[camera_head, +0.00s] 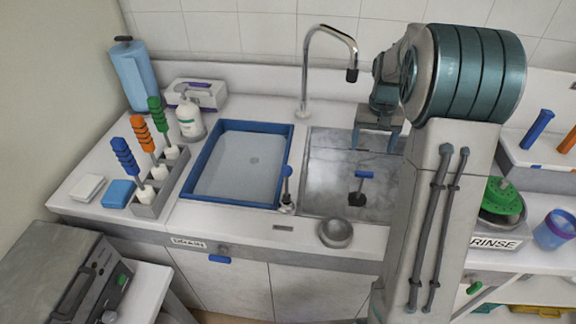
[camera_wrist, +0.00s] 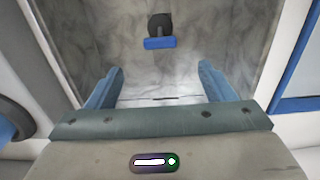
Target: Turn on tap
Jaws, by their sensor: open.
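The tap (camera_head: 332,33) is a curved chrome spout with a dark tip, rising behind the sink and arching to the right. A small lever with a blue top (camera_head: 287,171) stands on a metal base at the sink's front left corner. It may be the tap's control; I cannot tell. A black plug with a blue handle (camera_head: 362,182) is in the grey sink basin (camera_head: 325,165); it also shows in the wrist view (camera_wrist: 160,42). My gripper (camera_head: 375,140) hangs over the right side of the basin, fingers apart. In the wrist view my gripper (camera_wrist: 159,86) has nothing between its fingers.
A blue-rimmed tray (camera_head: 240,203) lies left of the sink. A metal bowl (camera_head: 335,233) stands at the front edge. A rack of coloured-handled tools (camera_head: 160,185), a white bottle (camera_head: 188,118) and a paper roll (camera_head: 135,75) are at left. My arm hides the counter's right part.

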